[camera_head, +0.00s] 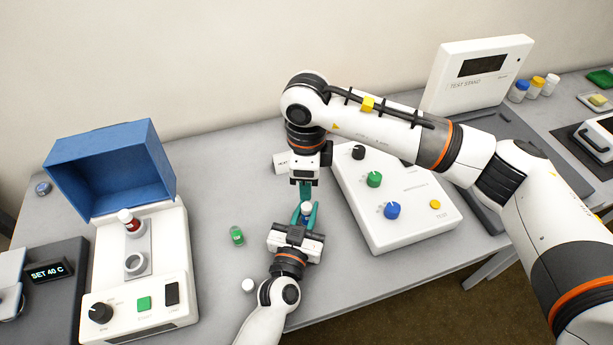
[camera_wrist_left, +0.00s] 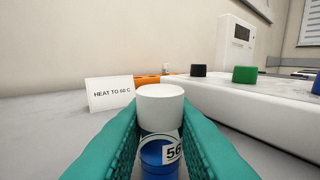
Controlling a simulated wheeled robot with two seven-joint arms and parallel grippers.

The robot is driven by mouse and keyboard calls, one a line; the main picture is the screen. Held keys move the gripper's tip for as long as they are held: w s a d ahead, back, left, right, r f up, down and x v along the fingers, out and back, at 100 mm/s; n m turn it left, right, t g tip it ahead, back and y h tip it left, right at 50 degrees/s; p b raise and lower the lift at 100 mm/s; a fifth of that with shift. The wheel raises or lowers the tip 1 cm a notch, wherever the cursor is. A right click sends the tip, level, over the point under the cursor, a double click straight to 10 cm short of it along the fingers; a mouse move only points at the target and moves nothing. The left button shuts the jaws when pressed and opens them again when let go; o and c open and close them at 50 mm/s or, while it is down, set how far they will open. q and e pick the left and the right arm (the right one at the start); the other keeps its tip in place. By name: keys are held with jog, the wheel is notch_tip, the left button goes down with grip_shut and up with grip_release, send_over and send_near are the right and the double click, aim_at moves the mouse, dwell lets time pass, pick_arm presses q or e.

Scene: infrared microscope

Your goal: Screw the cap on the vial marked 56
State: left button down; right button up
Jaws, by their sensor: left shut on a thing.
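The vial marked 56 (camera_wrist_left: 160,155) has blue contents and stands upright between the teal fingers of my left gripper (camera_head: 305,213), which is shut on it. A white cap (camera_wrist_left: 160,103) sits on top of the vial; it also shows in the head view (camera_head: 307,207). I cannot tell how tightly it is seated. My right gripper (camera_head: 305,188) points down just above the cap in the head view. Its fingers look close together, but their gap is not clear. They do not show in the left wrist view.
A green vial (camera_head: 237,236) and a small white cap-like piece (camera_head: 248,285) are on the table left of my left gripper. A white control box (camera_head: 395,200) is close on the right. A "HEAT TO 60 C" card (camera_wrist_left: 110,93) stands behind.

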aim_at(307, 206)
notch_tip(307, 206, down, 8)
jog(key=shift+r, duration=0.2)
jog(key=shift+c, duration=0.5)
grip_shut()
jog(key=m, duration=0.3)
dwell(0.3)
jog(key=shift+c, duration=0.2)
grip_release()
